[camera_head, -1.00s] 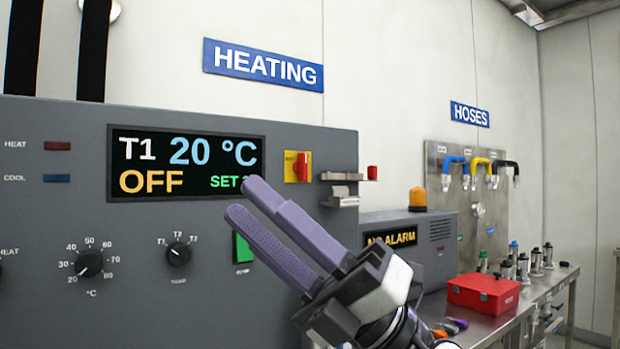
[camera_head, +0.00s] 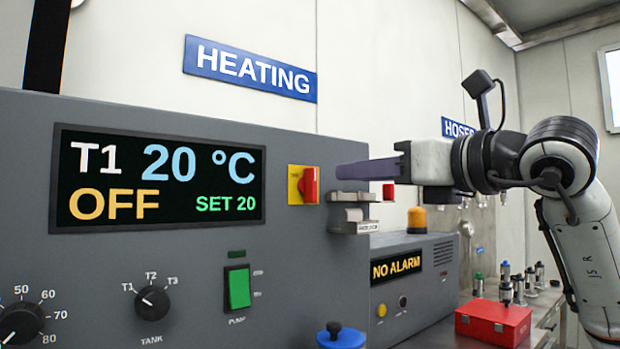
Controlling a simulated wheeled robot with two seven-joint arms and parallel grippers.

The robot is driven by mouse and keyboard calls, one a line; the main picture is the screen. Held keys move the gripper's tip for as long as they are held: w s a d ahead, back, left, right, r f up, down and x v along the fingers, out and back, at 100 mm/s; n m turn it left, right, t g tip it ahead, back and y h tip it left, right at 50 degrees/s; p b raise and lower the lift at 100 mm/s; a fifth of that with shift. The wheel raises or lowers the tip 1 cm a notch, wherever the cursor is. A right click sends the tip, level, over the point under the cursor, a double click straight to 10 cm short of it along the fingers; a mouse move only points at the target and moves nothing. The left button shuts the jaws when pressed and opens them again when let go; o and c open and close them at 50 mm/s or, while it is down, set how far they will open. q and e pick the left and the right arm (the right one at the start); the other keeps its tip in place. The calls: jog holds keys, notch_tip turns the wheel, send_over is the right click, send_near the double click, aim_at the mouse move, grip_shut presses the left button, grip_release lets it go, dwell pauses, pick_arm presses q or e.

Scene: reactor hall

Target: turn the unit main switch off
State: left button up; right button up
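The unit main switch (camera_head: 310,185) is a red handle on a yellow plate, right of the display on the grey heating unit (camera_head: 330,260). The handle looks roughly upright. My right gripper (camera_head: 340,171) reaches in from the right at about the switch's height. Its purple fingers point left and end a little right of the handle in the picture, apparently apart from it. The fingers are seen edge-on and overlap, so their gap is hidden. My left gripper is not in view. The display (camera_head: 160,180) reads T1 20 °C, OFF, SET 20.
A small grey bracket (camera_head: 352,212) juts from the unit just below the fingers. A green pump switch (camera_head: 239,288) and tank knob (camera_head: 152,303) sit lower left. An alarm box (camera_head: 418,280) with an orange lamp (camera_head: 417,219) and a red box (camera_head: 493,322) stand right.

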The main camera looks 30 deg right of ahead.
aim_at(315, 176)
jog(key=w, duration=0.3)
jog(key=w+p, duration=0.1)
jog(key=w, duration=0.2)
jog(key=w+a+p, duration=0.1)
jog(key=w, duration=0.2)
jog(key=shift+w, duration=0.2)
grip_shut()
